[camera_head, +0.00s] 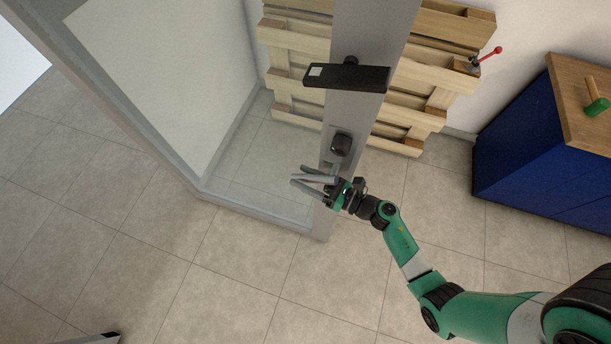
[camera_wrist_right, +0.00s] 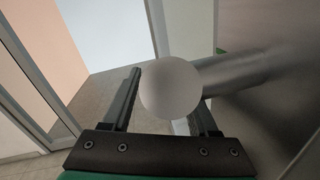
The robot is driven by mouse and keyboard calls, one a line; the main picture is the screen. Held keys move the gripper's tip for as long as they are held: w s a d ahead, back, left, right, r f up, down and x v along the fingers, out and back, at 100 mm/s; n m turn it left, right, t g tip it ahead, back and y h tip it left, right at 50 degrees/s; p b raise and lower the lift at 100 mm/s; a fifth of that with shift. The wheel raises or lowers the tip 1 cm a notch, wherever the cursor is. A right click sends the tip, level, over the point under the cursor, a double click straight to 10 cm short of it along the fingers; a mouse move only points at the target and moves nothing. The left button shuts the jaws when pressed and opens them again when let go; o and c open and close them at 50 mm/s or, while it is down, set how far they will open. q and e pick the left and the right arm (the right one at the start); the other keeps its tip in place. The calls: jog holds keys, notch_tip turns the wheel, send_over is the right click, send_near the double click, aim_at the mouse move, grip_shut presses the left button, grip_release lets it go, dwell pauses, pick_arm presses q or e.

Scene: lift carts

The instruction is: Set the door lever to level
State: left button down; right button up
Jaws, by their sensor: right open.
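The grey door lever (camera_head: 318,179) sticks out from the edge of the grey door (camera_head: 368,35), below a dark round lock knob (camera_head: 341,144). My right gripper (camera_head: 300,181) is open at the lever, with its fingers apart around it. In the right wrist view the rounded pale end of the lever (camera_wrist_right: 170,90) lies between the fingers of my right gripper (camera_wrist_right: 163,100), and its bar runs off to the right. The lever end hides part of the fingers. I cannot tell the lever's exact tilt or whether a finger touches it. My left gripper is out of view.
A black box-shaped fitting (camera_head: 347,77) is on the door above the lever. A wooden pallet (camera_head: 440,70) leans on the wall behind. A blue cabinet (camera_head: 530,150) with a wooden top stands at the right. The tiled floor (camera_head: 230,280) in front is largely clear.

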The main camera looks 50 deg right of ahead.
grip_shut()
dwell(1.4)
